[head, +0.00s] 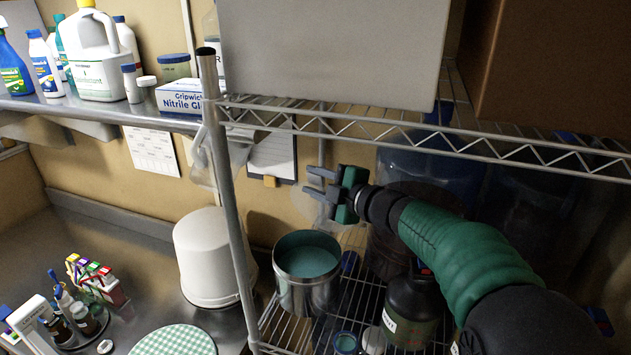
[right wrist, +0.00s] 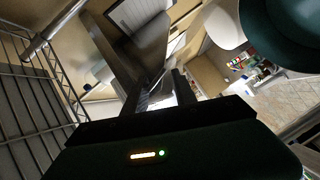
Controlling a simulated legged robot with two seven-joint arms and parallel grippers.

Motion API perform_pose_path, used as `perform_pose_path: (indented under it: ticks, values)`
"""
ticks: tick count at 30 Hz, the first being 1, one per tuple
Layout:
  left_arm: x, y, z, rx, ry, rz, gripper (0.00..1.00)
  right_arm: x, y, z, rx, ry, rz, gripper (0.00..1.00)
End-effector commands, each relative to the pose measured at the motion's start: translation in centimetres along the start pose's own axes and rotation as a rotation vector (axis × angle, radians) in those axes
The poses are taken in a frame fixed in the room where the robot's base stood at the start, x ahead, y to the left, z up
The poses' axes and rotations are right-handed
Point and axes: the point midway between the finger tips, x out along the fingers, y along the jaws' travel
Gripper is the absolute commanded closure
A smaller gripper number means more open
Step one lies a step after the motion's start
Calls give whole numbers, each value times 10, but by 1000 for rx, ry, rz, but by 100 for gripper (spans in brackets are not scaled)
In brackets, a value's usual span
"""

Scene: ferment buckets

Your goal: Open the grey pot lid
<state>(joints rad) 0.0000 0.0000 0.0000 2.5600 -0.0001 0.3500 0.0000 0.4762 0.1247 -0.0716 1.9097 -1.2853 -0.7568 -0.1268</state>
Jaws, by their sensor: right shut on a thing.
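The grey metal pot (head: 306,292) stands upright on the wire shelf in the head view. Its top is open and shows a teal inside. My right gripper (head: 318,182) is above and slightly right of the pot, apart from its rim. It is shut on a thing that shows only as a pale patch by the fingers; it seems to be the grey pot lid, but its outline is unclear. In the right wrist view the dark fingers (right wrist: 157,98) reach away from the camera. My left gripper is not in view.
A white bucket (head: 208,250) stands left of the pot, beyond the rack post (head: 228,180). A dark bottle (head: 411,310) and small jars stand at its right. The upper wire shelf (head: 400,130) runs above my right arm. A green checked round (head: 173,341) lies on the counter.

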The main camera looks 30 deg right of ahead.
Motion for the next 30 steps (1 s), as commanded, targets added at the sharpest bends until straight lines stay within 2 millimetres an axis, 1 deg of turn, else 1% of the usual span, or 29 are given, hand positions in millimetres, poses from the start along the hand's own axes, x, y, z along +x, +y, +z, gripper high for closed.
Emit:
perform_pose_path:
  ticks: [10, 14, 17, 24, 27, 30]
  values:
    - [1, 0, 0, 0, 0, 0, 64, 0, 1, -1, -1, 4, 2, 73]
    - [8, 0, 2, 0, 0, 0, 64, -14, 0, 0, -3, 1, 6, 73]
    - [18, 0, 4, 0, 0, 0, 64, -38, -2, 0, -4, 1, 8, 73]
    - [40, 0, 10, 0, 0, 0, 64, -110, -3, -1, -5, 2, 8, 73]
    - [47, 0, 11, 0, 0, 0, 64, -135, -2, -1, -5, 1, 7, 73]
    - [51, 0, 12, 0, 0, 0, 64, -153, -2, -1, -3, 2, 4, 73]
